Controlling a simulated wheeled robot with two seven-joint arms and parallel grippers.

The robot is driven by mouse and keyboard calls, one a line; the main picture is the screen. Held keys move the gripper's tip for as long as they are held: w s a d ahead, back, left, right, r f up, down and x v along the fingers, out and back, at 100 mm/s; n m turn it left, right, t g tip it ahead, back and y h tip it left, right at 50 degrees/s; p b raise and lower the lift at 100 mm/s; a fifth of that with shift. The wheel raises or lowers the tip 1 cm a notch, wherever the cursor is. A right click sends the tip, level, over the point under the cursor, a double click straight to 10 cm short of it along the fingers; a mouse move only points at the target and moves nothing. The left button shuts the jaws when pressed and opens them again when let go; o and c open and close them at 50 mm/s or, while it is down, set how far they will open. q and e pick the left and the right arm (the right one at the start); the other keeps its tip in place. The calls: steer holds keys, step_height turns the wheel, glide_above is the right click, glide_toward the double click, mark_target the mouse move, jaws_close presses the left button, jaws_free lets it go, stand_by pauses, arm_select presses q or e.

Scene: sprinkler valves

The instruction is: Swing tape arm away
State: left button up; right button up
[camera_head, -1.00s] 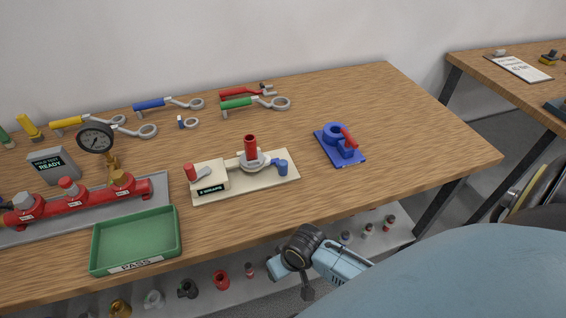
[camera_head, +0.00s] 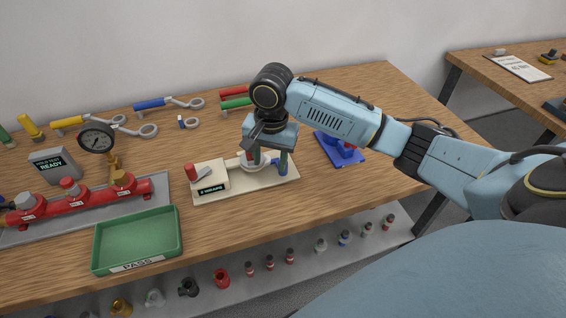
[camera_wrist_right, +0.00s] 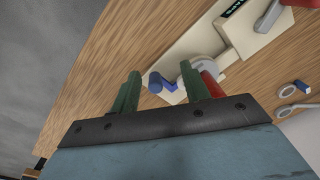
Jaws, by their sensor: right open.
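My right gripper (camera_head: 269,165) is over the fixture's right half, open, fingers pointing down. In the wrist view, the blue piece shows between the two green fingers (camera_wrist_right: 160,72); contact cannot be told. The gripper hides most of the red cylinder in the head view. My left gripper is out of view.
The right tabletop is mostly clear.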

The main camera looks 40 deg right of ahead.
steer(key=w+d+r+m, duration=0.2)
steer(key=d+r+m, duration=0.2)
steer(key=d+r, duration=0.15)
step_height(320, 180, down, 13)
steer(key=shift+w+a+r+b, duration=0.1)
steer(key=shift+r+b, duration=0.05)
steer(key=shift+b, duration=0.6)
